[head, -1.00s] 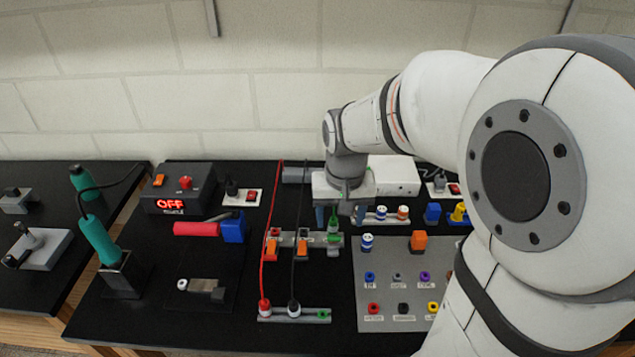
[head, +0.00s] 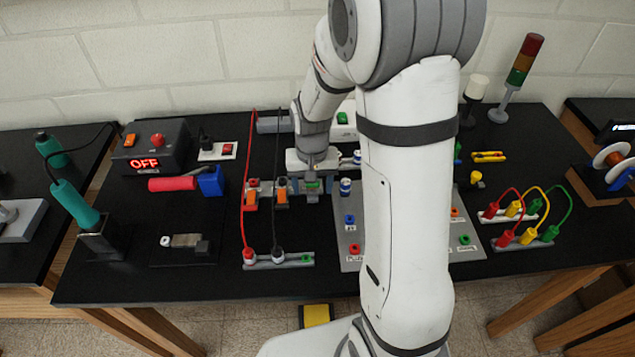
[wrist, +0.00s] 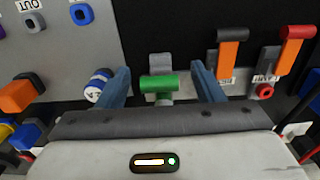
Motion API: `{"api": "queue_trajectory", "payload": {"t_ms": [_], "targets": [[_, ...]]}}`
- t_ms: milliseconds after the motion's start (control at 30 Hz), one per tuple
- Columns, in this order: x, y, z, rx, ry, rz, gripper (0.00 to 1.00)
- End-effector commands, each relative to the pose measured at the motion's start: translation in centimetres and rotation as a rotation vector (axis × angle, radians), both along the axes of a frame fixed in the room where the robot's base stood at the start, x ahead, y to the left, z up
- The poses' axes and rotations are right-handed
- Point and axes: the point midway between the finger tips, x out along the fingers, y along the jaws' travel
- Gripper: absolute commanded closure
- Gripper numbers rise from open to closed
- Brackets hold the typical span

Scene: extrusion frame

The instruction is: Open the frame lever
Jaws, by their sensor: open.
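A row of small levers sits on a grey rail on the black table. One has a green handle (wrist: 158,84) on a grey body; it also shows in the head view (head: 312,185). Two have orange levers, one with a grey end (wrist: 229,54) and one with a red end (wrist: 292,50). Which one is called the frame lever is not readable. My gripper (wrist: 161,80) is open, with one blue-grey finger on each side of the green handle and gaps between. In the head view my gripper (head: 312,188) is over the green lever.
A blue-and-white knob (wrist: 98,85) is close beside my left finger in the wrist view. A grey panel (head: 350,262) with coloured sockets lies to the right. Red (head: 245,190) and black cables run beside the orange levers. A red-handled blue tool (head: 185,183) lies left.

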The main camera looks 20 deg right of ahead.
Motion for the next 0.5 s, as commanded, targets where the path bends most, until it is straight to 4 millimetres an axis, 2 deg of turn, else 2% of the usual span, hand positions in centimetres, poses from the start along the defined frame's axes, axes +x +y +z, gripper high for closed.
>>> {"api": "queue_trajectory", "payload": {"t_ms": [233, 500], "targets": [[0.0, -0.02, -0.13, 0.0, 0.0, 0.0, 0.39], [-0.01, -0.04, -0.11, 0.0, 0.0, -0.001, 0.61]]}}
